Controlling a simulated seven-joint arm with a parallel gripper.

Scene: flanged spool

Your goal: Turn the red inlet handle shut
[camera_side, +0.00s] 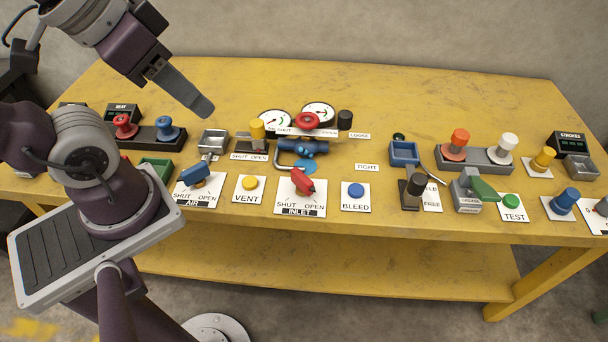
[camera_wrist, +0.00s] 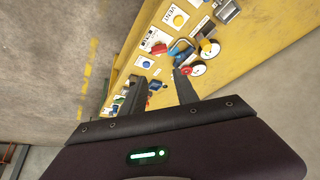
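The red inlet handle (camera_side: 303,182) sits on a white plate (camera_side: 287,203) marked SHUT on the left, OPEN on the right and INLET below. It slants from upper left to lower right, its lower end near the OPEN side. In the wrist view the handle (camera_wrist: 160,48) is small, beyond the fingers. My gripper (camera_side: 203,106) hangs in the air above the back left of the table, well apart from the handle. In the wrist view my gripper (camera_wrist: 160,90) has its two fingers spread with nothing between them.
A blue AIR handle (camera_side: 195,175), a yellow VENT button (camera_side: 250,183) and a blue BLEED button (camera_side: 356,190) flank the inlet plate. Behind it stand a blue valve body (camera_side: 303,147), a red wheel (camera_side: 308,121) and gauges (camera_side: 319,112). The air above is clear.

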